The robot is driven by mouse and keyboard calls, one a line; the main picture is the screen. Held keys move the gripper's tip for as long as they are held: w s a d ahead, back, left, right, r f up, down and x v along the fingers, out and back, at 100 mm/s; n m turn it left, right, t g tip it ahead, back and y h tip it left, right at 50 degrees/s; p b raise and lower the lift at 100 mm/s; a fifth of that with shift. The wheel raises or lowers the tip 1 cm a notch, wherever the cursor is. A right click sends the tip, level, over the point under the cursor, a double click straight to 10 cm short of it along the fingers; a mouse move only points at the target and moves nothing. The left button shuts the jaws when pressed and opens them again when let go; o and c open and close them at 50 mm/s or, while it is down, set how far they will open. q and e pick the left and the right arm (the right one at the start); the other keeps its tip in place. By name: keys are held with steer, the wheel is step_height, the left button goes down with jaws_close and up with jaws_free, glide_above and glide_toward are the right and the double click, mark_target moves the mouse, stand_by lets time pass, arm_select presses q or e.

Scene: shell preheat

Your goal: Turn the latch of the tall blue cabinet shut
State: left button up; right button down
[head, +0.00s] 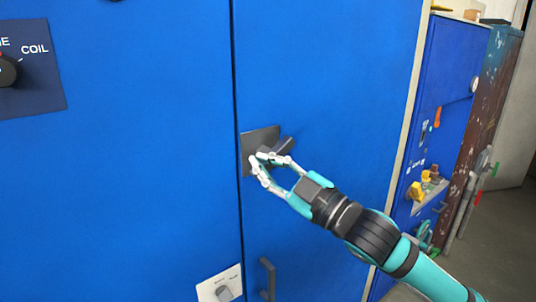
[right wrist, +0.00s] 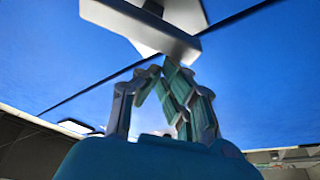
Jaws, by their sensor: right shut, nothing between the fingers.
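The tall blue cabinet (head: 330,60) fills the middle of the head view, with a dark vertical seam along its left side. Its latch (head: 285,145) is a dark lever on a dark grey plate (head: 259,136) beside that seam, and the lever looks slanted. The lever also shows as a grey bar (right wrist: 140,22) at the top of the right wrist view. My right gripper (head: 259,159) is shut and empty, its fingertips at the lower part of the latch plate. In the right wrist view the fingertips (right wrist: 160,72) are just below the lever; whether they touch it I cannot tell.
A dark handle (head: 267,279) and a white switch plate (head: 220,286) are below the latch. A dark knob panel (head: 30,68) is at far left. At right, a small shelf (head: 430,198) holds yellow items, with pipes (head: 465,205) beyond it.

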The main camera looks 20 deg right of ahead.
steer(key=f+n+p, duration=0.1)
steer(key=n+g, duration=0.1)
steer(key=n, duration=0.1)
steer(key=f+n+p, duration=0.1)
steer(key=shift+w+d+f+n+g+y+p, duration=0.2)
steer(key=shift+f+n+g+y+p, duration=0.1)
steer(key=shift+n, duration=0.1)
steer(key=shift+d+f, duration=0.3)
steer(key=shift+f, duration=0.15)
stand_by(5.3)
stand_by(1.1)
